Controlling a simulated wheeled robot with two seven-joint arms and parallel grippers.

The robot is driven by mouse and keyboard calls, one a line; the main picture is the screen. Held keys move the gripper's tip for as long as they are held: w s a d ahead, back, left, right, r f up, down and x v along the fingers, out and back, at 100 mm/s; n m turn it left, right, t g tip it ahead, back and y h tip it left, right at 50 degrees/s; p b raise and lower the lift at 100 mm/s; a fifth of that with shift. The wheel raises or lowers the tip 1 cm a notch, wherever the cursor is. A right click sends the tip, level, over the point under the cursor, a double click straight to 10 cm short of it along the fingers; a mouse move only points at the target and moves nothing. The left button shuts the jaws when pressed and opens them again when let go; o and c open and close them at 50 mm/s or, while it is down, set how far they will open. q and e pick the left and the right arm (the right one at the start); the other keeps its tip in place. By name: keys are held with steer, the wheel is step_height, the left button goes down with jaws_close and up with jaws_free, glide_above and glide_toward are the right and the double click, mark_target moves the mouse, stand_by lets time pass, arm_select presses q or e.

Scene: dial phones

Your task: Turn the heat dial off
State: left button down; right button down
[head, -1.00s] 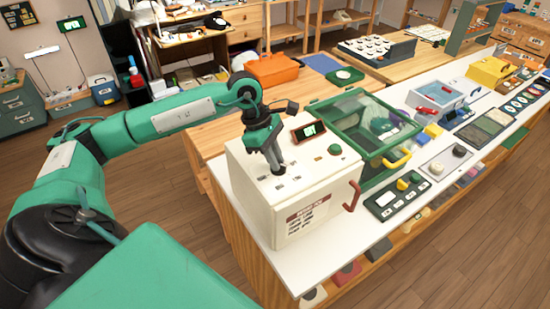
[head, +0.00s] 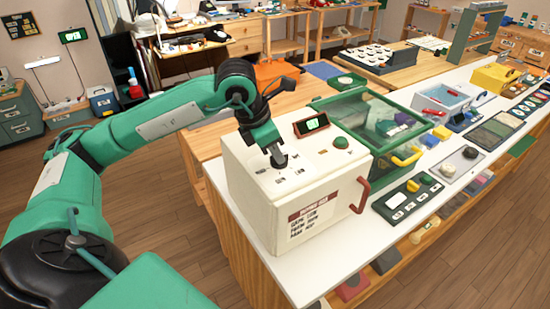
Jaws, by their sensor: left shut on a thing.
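A white box-shaped appliance (head: 255,202) with a red handle (head: 361,195) and a printed front label stands on the near end of the white counter. My left gripper (head: 279,160) points down onto its top panel, shut on a small dial that its fingers mostly hide. Small dark marks (head: 279,181) lie on the panel around the fingertips. I cannot read the marks or the dial's setting. A green knob (head: 341,142) and a small lit screen (head: 311,124) are on the same top, right of the gripper. My right gripper is not in view.
A green-framed clear bin (head: 375,122) stands just behind the appliance. More panels and trays line the white counter (head: 420,218). The wooden floor (head: 480,245) in front is clear.

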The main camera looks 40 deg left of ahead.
arm_select(q)
steer(key=shift+d+n+y+b, duration=0.1)
steer(key=shift+n+y+b, duration=0.45)
steer(key=shift+n, duration=0.65)
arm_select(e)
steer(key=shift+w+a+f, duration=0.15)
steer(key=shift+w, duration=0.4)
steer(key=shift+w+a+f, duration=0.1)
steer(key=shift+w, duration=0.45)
arm_select(q)
steer(key=c, duration=1.4)
jaws_free()
steer(key=shift+c, duration=0.2)
steer(key=shift+r, duration=0.15)
steer(key=v, duration=1.3)
steer(key=shift+s+r+b, duration=0.2)
steer(key=shift+s+b, duration=0.2)
steer(key=shift+b, duration=0.05)
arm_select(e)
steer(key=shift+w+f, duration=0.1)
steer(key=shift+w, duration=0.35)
arm_select(q)
steer(key=shift+f, duration=0.1)
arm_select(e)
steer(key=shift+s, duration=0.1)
